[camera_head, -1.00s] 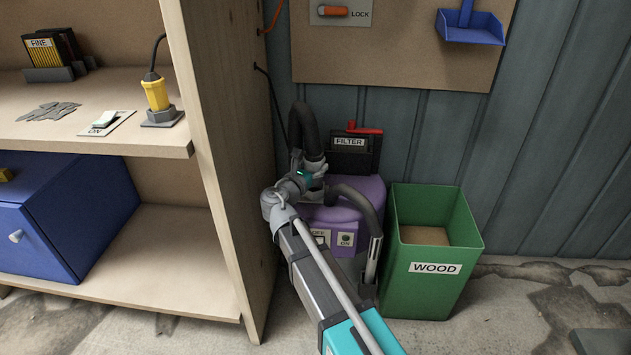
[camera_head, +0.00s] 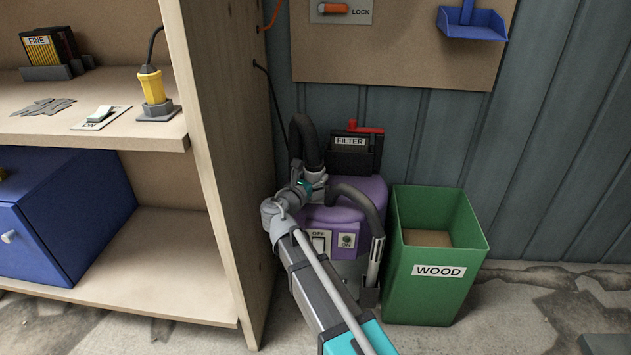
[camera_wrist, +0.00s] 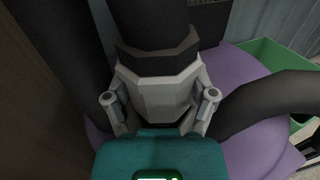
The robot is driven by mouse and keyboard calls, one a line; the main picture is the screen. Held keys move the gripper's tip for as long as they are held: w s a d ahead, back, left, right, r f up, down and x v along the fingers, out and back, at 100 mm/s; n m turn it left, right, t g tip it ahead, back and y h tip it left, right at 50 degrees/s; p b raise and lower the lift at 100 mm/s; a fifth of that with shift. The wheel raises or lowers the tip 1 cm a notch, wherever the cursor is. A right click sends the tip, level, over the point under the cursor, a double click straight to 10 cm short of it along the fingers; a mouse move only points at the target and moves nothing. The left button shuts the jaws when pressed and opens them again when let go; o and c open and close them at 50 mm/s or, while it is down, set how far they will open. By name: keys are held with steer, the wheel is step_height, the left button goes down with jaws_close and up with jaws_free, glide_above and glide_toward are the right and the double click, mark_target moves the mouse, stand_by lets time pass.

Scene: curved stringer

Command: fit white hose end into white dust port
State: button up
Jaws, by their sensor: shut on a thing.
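The white hose end (camera_wrist: 158,90) is a pale faceted collar on a thick dark hose (camera_wrist: 150,22) in the wrist view. My gripper (camera_wrist: 160,98) is shut on it, one finger on each side. In the head view the white hose end (camera_head: 317,177) is small and partly covered by my gripper (camera_head: 312,184), just above the purple vacuum (camera_head: 366,192). The dark hose (camera_head: 303,135) rises from it and bends over at the top. I cannot make out the white dust port in either view. What lies under the hose end is hidden.
A wooden shelf unit (camera_head: 217,150) stands close on the left. A black filter box (camera_head: 350,160) with a red handle is behind the vacuum. A green WOOD bin (camera_head: 430,297) stands to the right. A second dark hose (camera_head: 362,207) curves down beside the vacuum.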

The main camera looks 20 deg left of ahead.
steer(key=shift+f, duration=0.15)
steer(key=o, duration=1.1)
steer(key=shift+o, duration=0.2)
steer(key=shift+r, duration=0.2)
steer(key=s+a, duration=0.2)
steer(key=s, duration=1)
